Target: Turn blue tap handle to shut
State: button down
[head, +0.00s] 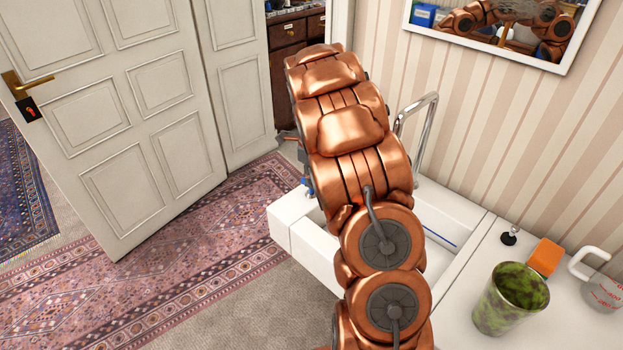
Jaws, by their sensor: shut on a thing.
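My gripper (301,160) shows only as a few grey parts at the left side of my copper arm, over the left end of the white sink (291,225). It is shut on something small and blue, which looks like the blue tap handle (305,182). Most of the gripper and the handle are hidden behind the arm, so the handle's angle cannot be told. The chrome tap spout (431,130) arches up behind the sink, to the right of the arm.
On the counter at the right stand a green mottled cup (511,298), an orange block (544,257), a clear jug with a white handle (603,292) and a small black knob (510,237). A white door (130,120) stands at the left. The patterned rug (150,285) is clear.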

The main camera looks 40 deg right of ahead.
jog(key=m+p, duration=0.1)
jog(key=m, duration=0.3)
jog(key=shift+r, duration=0.1)
jog(key=c, duration=1)
grip_release()
jog(key=shift+c, duration=0.2)
jog(key=shift+r, duration=0.1)
jog(key=shift+r+p, duration=1.15)
jog(key=shift+r, duration=2.15)
